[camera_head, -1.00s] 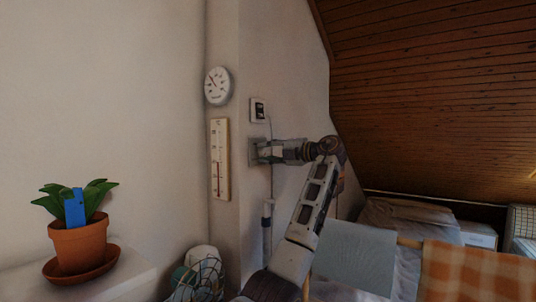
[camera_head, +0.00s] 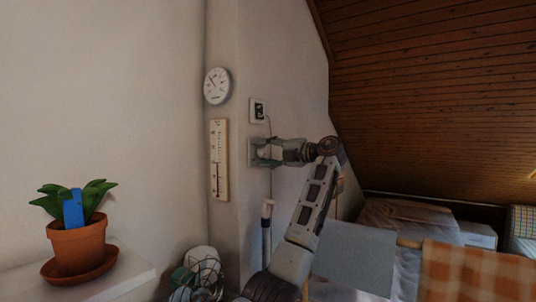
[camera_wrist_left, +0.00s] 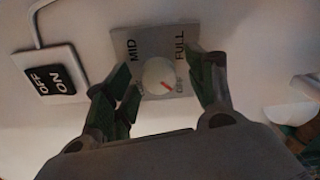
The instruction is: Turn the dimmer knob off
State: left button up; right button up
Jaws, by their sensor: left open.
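The dimmer's grey plate (camera_wrist_left: 128,44) is on the wall, with a round white knob (camera_wrist_left: 158,74) at its middle. MID and FULL are readable on the plate; the smaller lower labels are unclear. My left gripper (camera_wrist_left: 160,90) is open, with one green-padded finger on each side of the knob and gaps visible beside it. In the head view my left gripper (camera_head: 264,152) is at the wall plate (camera_head: 253,145) and covers the knob. My right gripper is not in view.
An ON/OFF switch (camera_wrist_left: 50,77) with a cord is beside the plate. A dial (camera_head: 217,86) and a thermometer (camera_head: 220,160) hang left of my gripper. A potted plant (camera_head: 78,245) stands lower left, and a wire basket (camera_head: 205,272) is below.

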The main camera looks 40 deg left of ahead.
pick_arm(q)
jog(key=shift+r, duration=0.1)
jog(key=shift+d, duration=0.5)
jog(key=w+d, duration=0.1)
jog(key=d, duration=1)
jog(key=shift+w+r, duration=0.15)
jog(key=shift+r, duration=0.05)
jog(key=shift+r, duration=0.1)
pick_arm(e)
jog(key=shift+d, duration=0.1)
pick_arm(q)
notch_tip(320, 180, up, 21)
jog(key=p, duration=2.1)
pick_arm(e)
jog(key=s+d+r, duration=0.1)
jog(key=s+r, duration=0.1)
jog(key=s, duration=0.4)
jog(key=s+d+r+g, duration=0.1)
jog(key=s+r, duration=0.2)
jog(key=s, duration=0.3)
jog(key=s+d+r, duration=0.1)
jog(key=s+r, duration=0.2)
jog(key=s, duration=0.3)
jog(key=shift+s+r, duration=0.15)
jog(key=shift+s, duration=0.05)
